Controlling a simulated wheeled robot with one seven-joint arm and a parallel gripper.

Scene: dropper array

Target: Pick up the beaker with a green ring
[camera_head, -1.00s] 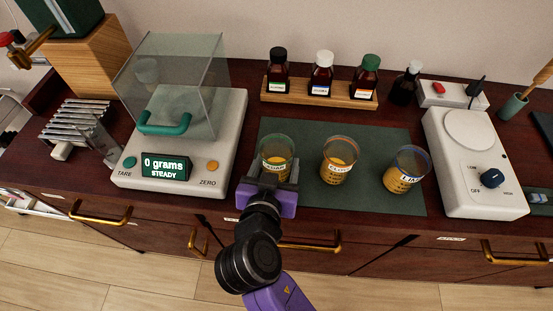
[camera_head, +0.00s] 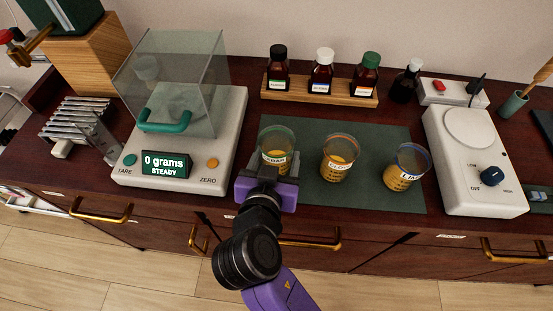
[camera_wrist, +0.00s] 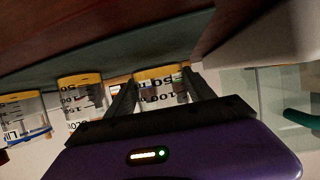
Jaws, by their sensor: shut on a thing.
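The beaker with a green ring (camera_head: 277,138) is the leftmost of three beakers with amber liquid at the front of the dark green mat (camera_head: 370,135). My gripper (camera_head: 269,178) is shut on it from the front and hides its lower part. In the wrist view, which is upside down, the beaker (camera_wrist: 160,88) sits between my two fingers (camera_wrist: 158,100), upright. Its base looks close to the mat; whether it touches is hard to tell.
A beaker with an orange ring (camera_head: 340,158) stands just right, and one with a blue ring (camera_head: 406,168) farther right. A scale (camera_head: 205,150) with a glass cover reads 0 grams at left. A hotplate (camera_head: 470,165) stands at right. Bottles (camera_head: 322,72) line the back.

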